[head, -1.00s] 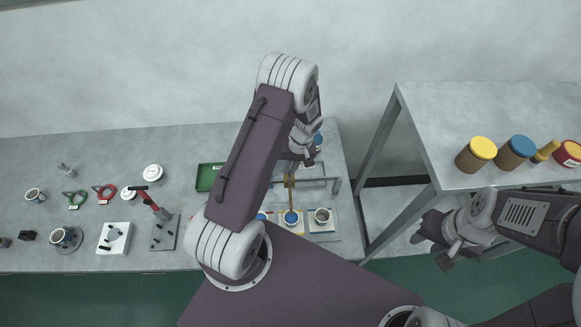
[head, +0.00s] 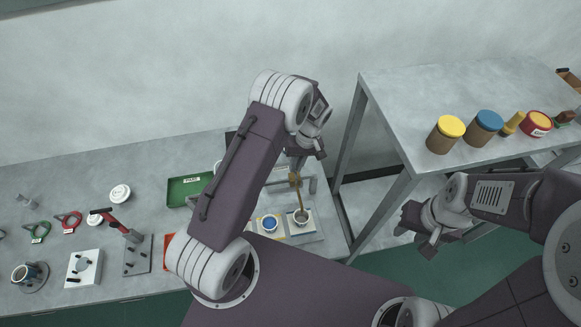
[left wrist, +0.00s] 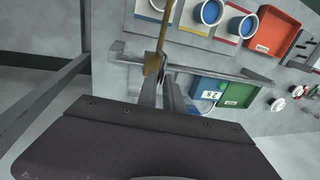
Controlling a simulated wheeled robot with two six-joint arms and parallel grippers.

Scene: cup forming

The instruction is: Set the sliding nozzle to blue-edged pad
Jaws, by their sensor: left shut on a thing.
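The brass sliding nozzle (head: 295,180) hangs from a grey rail (head: 275,187), and its thin spout points down toward the cup on the right-hand pad. My left gripper (left wrist: 165,88) is shut on the nozzle's brass block (left wrist: 151,64). In the head view my arm partly hides this grip. The blue-edged pad (left wrist: 144,18) carries a cup (head: 301,217) with a dark interior. Beside it, the yellow-edged pad (left wrist: 191,29) carries a cup with blue inside (head: 270,224). The red-edged pad shows in the left wrist view (left wrist: 226,40). My right gripper (head: 420,232) is open and empty, away from the rail.
A green tray (head: 186,190) lies left of the rail. Jars with yellow (head: 450,127) and blue lids (head: 489,121) stand on the higher table at right. A red-handled press (head: 118,222) and several small parts are on the left bench. A floor gap separates the tables.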

